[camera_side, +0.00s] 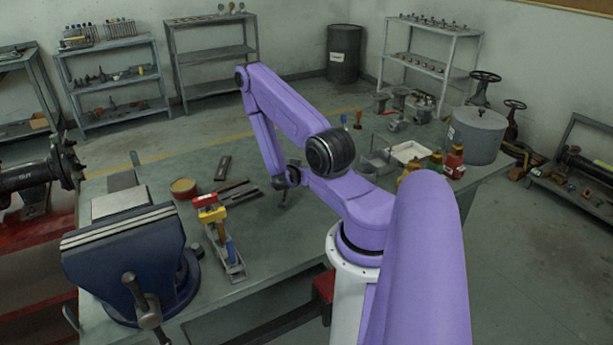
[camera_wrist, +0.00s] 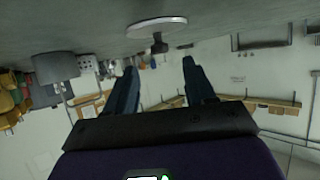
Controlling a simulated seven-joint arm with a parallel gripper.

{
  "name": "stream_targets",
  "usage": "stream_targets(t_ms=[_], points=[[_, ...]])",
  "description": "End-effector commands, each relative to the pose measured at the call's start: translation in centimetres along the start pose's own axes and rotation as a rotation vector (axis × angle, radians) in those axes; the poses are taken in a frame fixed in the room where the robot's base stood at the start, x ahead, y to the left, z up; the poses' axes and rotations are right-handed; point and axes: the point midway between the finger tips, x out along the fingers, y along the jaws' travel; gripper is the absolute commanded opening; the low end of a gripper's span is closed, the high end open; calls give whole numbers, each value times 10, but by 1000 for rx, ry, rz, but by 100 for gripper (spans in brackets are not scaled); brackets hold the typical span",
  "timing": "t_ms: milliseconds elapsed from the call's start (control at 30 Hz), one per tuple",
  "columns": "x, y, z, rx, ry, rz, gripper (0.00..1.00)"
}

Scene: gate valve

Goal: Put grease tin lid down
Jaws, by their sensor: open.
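A pale round disc with a dark knob, which looks like the grease tin lid (camera_wrist: 157,24), shows in the wrist view, where the picture is upside down. It seems to lie flat on the bench, knob up, beyond my fingertips. My gripper (camera_wrist: 160,65) is open, with nothing between its two dark fingers; they appear apart from the lid. In the side view my gripper (camera_side: 284,200) is low over the middle of the bench and partly hidden by my arm. I cannot make out the lid there. A round, brownish tin (camera_side: 183,188) stands left of my gripper.
A blue vise (camera_side: 130,255) stands at the bench's left front. A narrow tray (camera_side: 233,262) with coloured-handled tools and flat dark bars (camera_side: 238,192) lie between it and my gripper. A grey drum (camera_side: 476,135), valves and a white tray (camera_side: 409,152) occupy the right.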

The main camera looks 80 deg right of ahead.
Motion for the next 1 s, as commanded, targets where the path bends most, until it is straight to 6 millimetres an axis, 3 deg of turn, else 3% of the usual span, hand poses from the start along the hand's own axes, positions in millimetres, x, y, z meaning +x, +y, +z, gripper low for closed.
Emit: stream_targets(t_ms=[333,667,833,1000], points=[[43,0,0,1,0,0,54],[48,0,0,-2,-2,-1,54],[48,0,0,-2,-2,-1,0],[48,0,0,-1,-1,-1,0]])
